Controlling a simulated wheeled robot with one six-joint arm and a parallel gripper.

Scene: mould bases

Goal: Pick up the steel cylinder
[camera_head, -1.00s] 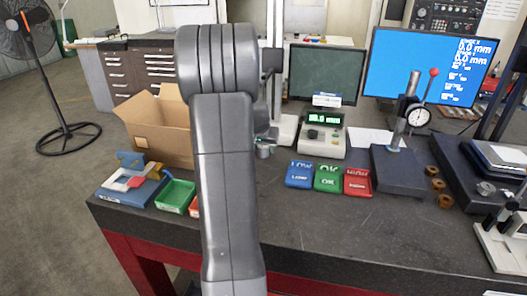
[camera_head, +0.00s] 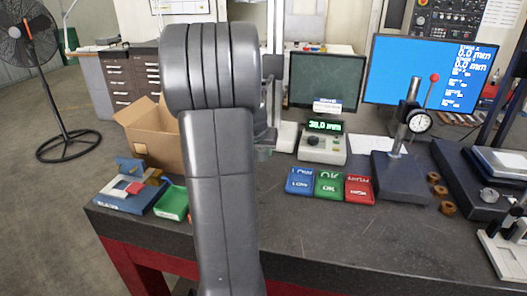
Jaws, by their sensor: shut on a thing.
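My gripper (camera_head: 266,138) is mostly hidden behind my own arm, in the middle of the head view. I see no loose steel cylinder clearly on the dark table (camera_head: 330,225).
Blue, green and red trays (camera_head: 329,185) lie right of my arm. A digital gauge (camera_head: 321,146) stands behind them, and a dial-gauge stand (camera_head: 398,175) to the right. A cardboard box (camera_head: 150,135) and a green bin (camera_head: 172,204) are at left. The front middle table is clear.

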